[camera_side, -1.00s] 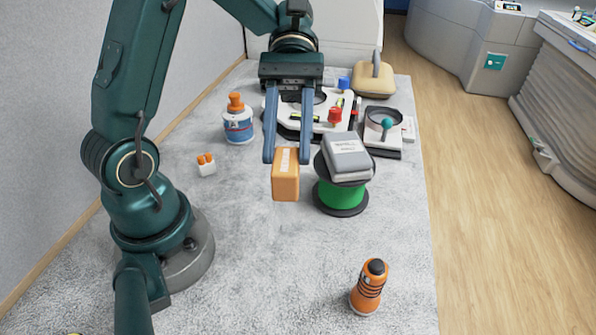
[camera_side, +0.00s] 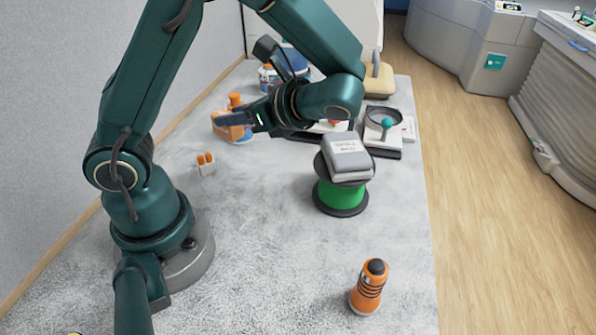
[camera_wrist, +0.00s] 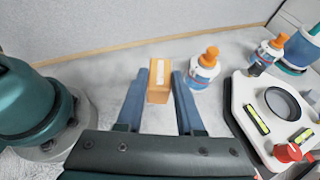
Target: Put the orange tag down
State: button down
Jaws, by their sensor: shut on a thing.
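The orange tag (camera_side: 222,127) is a small box-shaped block with a white strip on its face. In the wrist view the tag (camera_wrist: 159,82) sits between the two blue fingertips of my gripper (camera_wrist: 163,82). In the side view my gripper (camera_side: 238,119) is turned sideways, pointing left, and is shut on the tag. The tag is in front of the white-and-blue bottle there and partly hides it. The tag's height above the table is hard to tell.
The bottle with an orange cap (camera_side: 234,99) is close by the tag. A small white block with orange tops (camera_side: 206,164) lies nearer. A green spool (camera_side: 341,195) carries a grey box (camera_side: 347,157). An orange-and-black bottle (camera_side: 369,287) stands in front. The grey tabletop (camera_side: 270,250) is clear there.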

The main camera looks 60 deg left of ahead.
jog(key=w+r+m+t, duration=0.5)
jog(key=w+m+t, duration=0.4)
jog(key=t, duration=0.1)
jog(key=shift+s+a+f, duration=0.1)
jog(key=shift+a+f, duration=0.05)
jog(key=shift+f, duration=3.8)
jog(key=shift+a+f, duration=0.15)
jog(key=shift+f, duration=3.75)
jog(key=shift+f, duration=0.1)
jog(key=c, duration=0.5)
grip_release()
jog(key=shift+c, duration=0.2)
